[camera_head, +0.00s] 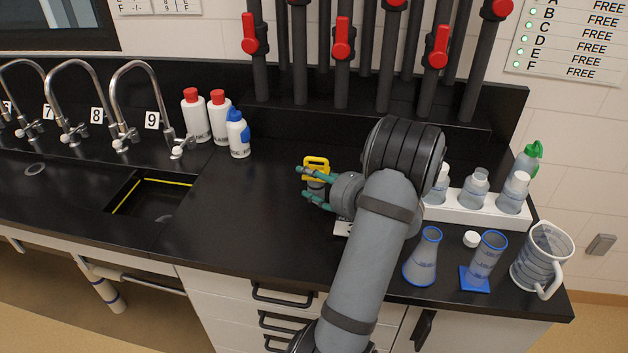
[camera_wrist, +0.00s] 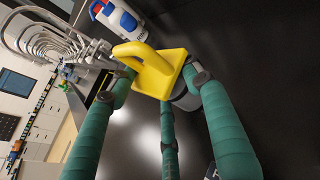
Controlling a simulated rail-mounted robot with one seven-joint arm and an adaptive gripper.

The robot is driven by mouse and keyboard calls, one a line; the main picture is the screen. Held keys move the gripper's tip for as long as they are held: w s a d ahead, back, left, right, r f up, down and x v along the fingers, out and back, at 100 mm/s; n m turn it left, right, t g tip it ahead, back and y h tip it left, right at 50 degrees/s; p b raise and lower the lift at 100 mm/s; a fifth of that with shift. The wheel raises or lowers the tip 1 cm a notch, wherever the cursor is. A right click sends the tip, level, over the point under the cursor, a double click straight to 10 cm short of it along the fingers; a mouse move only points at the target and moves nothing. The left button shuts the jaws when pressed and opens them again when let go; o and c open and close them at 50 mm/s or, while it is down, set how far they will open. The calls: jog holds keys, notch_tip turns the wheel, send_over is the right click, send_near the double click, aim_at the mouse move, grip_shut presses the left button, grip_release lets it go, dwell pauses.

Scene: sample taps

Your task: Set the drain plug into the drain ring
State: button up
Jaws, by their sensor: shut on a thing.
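The drain plug has a yellow handle loop (camera_head: 316,162) on a yellow plate, with a grey round body below. In the wrist view the plug (camera_wrist: 155,68) sits between the green-wrapped fingers of my gripper (camera_wrist: 162,92). In the head view my gripper (camera_head: 305,183) is shut on the plug over the middle of the black counter, right of the sink. The gap between plug and counter is hard to judge. A small grey round shape (camera_head: 165,217) shows on the floor of the sink; I cannot tell whether it is the drain ring.
The sink (camera_head: 125,207) has a yellow stripe inside and a tap at its back. Bottles (camera_head: 196,118) stand behind, right of the taps. Flasks (camera_head: 423,258), a white bottle rack (camera_head: 470,211) and a jug (camera_head: 541,262) fill the right end.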

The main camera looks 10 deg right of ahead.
aim_at(318, 182)
jog(key=shift+f, duration=0.1)
jog(key=o, duration=1.4)
jog(key=shift+o, duration=0.5)
jog(key=shift+s+d, duration=0.1)
jog(key=shift+d, duration=0.05)
jog(key=shift+o, duration=0.3)
jog(key=b+v, duration=0.1)
jog(key=v, duration=0.6)
jog(key=shift+s, duration=0.15)
